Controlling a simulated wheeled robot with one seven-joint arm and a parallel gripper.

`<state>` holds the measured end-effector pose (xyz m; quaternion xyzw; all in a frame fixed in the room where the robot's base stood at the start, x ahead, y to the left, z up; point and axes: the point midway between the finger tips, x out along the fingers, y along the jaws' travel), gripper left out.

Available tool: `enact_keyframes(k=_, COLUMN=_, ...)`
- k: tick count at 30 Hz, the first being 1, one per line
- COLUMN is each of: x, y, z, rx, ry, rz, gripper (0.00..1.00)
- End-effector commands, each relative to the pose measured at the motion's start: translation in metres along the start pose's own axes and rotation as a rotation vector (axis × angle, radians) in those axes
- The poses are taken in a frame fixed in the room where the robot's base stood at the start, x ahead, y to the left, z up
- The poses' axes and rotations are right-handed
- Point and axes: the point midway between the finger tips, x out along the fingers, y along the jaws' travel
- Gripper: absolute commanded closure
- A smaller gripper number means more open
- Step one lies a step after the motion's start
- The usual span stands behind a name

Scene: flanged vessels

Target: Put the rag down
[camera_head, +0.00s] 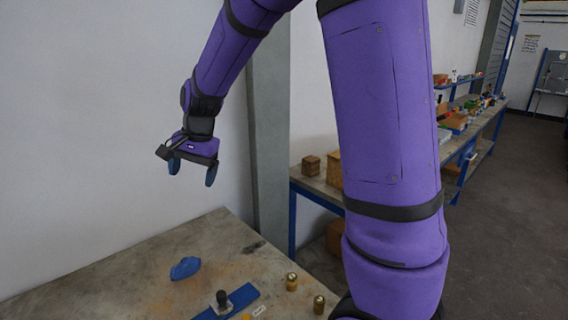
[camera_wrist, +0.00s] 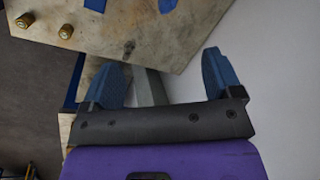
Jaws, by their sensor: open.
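The blue rag (camera_head: 185,268) lies crumpled on the worn table top (camera_head: 140,285) in the head view. In the wrist view a blue piece at the top edge (camera_wrist: 167,5) looks like the rag, partly cut off. My gripper (camera_head: 192,172) hangs above the table's back edge, well above and apart from the rag. Its two blue fingers are spread wide with nothing between them, and this also shows in the wrist view (camera_wrist: 160,80).
A blue strip (camera_head: 228,303) with a dark-knobbed part (camera_head: 222,298) lies in front of the rag. Two small brass-coloured pieces (camera_head: 291,281) (camera_head: 318,304) stand to the right. A grey post (camera_head: 268,150) rises behind the table. A cluttered bench (camera_head: 465,135) runs along the right wall.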

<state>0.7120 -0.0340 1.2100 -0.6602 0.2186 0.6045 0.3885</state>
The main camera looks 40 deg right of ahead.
Motion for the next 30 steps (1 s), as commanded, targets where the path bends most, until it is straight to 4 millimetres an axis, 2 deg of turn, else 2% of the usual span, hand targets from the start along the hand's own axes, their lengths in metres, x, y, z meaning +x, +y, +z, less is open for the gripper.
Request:
enact_keyframes(k=1, x=-0.019, y=0.009, z=0.008, rx=-0.046, ry=0.013, rz=-0.015, gripper=0.15)
enact_keyframes(k=6, x=-0.066, y=0.041, z=0.036, rx=-0.222, ry=0.056, rz=-0.04, gripper=0.15)
enact_keyframes(k=15, x=-0.127, y=0.108, z=0.087, rx=-0.526, ry=0.161, rz=-0.048, gripper=0.15)
enact_keyframes(k=24, x=-0.155, y=0.177, z=0.135, rx=-0.803, ry=0.286, rz=-0.005, gripper=0.15)
enact_keyframes(k=30, x=-0.159, y=0.203, z=0.151, rx=-0.906, ry=0.337, rz=0.028, gripper=0.15)
